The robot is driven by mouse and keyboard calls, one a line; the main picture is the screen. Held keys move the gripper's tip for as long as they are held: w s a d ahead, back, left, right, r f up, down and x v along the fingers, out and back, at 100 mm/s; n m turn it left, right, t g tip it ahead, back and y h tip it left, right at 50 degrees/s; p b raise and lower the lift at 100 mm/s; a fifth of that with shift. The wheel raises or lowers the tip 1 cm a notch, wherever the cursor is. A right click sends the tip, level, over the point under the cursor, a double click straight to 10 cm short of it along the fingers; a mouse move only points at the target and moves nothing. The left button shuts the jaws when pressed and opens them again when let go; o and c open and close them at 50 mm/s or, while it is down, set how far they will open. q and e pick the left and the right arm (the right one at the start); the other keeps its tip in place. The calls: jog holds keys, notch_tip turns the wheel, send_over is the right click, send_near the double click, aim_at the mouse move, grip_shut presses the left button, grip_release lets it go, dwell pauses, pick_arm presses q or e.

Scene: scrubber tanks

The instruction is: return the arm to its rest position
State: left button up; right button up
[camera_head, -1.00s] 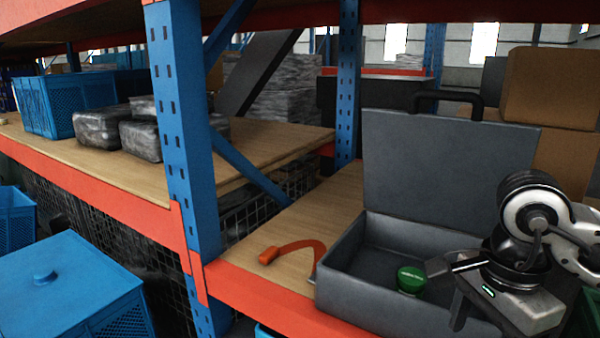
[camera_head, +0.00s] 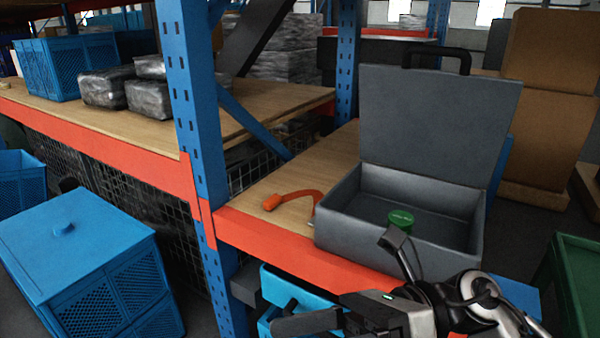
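My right gripper (camera_head: 352,284) is low in the view, in front of the open grey case (camera_head: 345,227). Its two dark fingers are spread wide apart with nothing between them. One finger points up close to the case's front wall; I cannot tell whether it touches. My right arm comes in from the lower right. A round green-topped item (camera_head: 400,219) sits inside the case near the front wall, apart from the gripper; its lower part is hidden. My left gripper is not in view.
The case stands on a wooden shelf with an orange front beam (camera_head: 285,252). An orange curved handle-like item (camera_head: 293,197) lies left of it. A blue upright (camera_head: 195,110) stands further left. A blue lidded crate (camera_head: 95,260) is lower left, a green container (camera_head: 575,290) at right.

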jog(key=w+d+f+m+t+h, duration=0.25)
jog(key=w+m+t, duration=0.25)
jog(key=m+t, duration=0.8)
jog(key=w+d+f+m+t+h, duration=0.15)
jog(key=w+d+m+t, duration=0.3)
jog(key=m+t, duration=0.9)
jog(key=s+d+f+m+g+h, duration=0.2)
jog(key=s+f+m+g+h, duration=0.1)
jog(key=f+m, duration=0.4)
jog(key=s+d+f+m+g+h, duration=0.2)
jog(key=f+m, duration=0.4)
jog(key=f, duration=0.3)
jog(key=s+d+f+m+g+h, duration=0.2)
jog(key=s+f+m+g+h, duration=0.2)
jog(key=f+m+g+h, duration=0.1)
notch_tip(320, 180, down, 4)
jog(key=m+g, duration=0.1)
jog(key=m, duration=0.1)
jog(key=shift+r+m+h, duration=0.25)
jog(key=shift+m+h, duration=0.1)
jog(key=shift+h, duration=0.05)
